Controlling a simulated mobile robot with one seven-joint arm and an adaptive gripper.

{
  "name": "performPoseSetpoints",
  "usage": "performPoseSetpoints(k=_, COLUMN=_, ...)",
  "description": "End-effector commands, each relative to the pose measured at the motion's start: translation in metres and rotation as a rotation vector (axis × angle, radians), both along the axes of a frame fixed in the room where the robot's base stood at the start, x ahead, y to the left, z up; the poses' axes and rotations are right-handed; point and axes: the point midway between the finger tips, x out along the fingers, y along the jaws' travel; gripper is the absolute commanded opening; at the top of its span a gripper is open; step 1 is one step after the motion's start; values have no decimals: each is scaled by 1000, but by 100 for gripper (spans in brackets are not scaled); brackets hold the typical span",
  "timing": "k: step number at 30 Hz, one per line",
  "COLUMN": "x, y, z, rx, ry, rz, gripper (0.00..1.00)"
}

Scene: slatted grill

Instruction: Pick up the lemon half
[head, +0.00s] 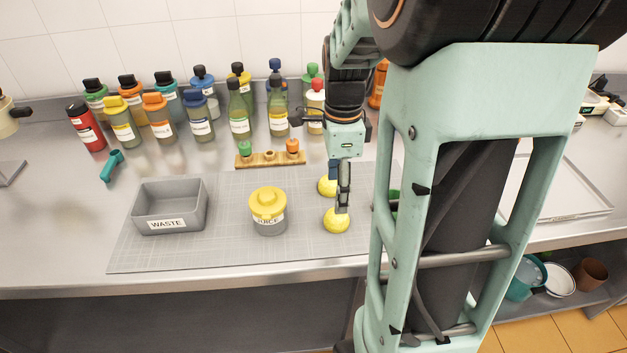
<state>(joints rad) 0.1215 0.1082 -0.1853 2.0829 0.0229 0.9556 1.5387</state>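Two yellow lemon pieces lie on the grey gridded mat (230,245): a nearer one (335,221) and a farther one (325,187). They are too small to tell how they are cut. My gripper (343,210) points down over the mat, with its dark fingers at the right part of the nearer piece and beside the farther one. The fingers show nearly edge-on, so their gap is hidden, and contact with either piece cannot be made out.
A jar with a yellow lid (268,208), labelled JUICE, stands left of the lemon pieces. A grey WASTE bin (170,207) is farther left. A wooden rack (270,160) and several bottles line the back. My arm hides the mat's right side.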

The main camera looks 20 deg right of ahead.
Motion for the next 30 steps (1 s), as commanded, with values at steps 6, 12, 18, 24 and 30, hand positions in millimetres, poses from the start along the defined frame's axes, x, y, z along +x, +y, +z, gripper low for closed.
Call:
performPoseSetpoints(k=6, x=0, y=0, z=-30, rx=0, ry=0, rz=0, gripper=62)
performPoseSetpoints(k=12, x=-3, y=2, z=-47, rx=2, ry=2, rz=0, gripper=62)
performPoseSetpoints(k=18, x=-6, y=3, z=-77, rx=1, ry=1, rz=0, gripper=62)
performPoseSetpoints(k=24, x=-5, y=3, z=-84, rx=0, ry=-3, rz=0, gripper=62)
performPoseSetpoints(k=30, x=-5, y=3, z=-84, rx=0, ry=-3, rz=0, gripper=56)
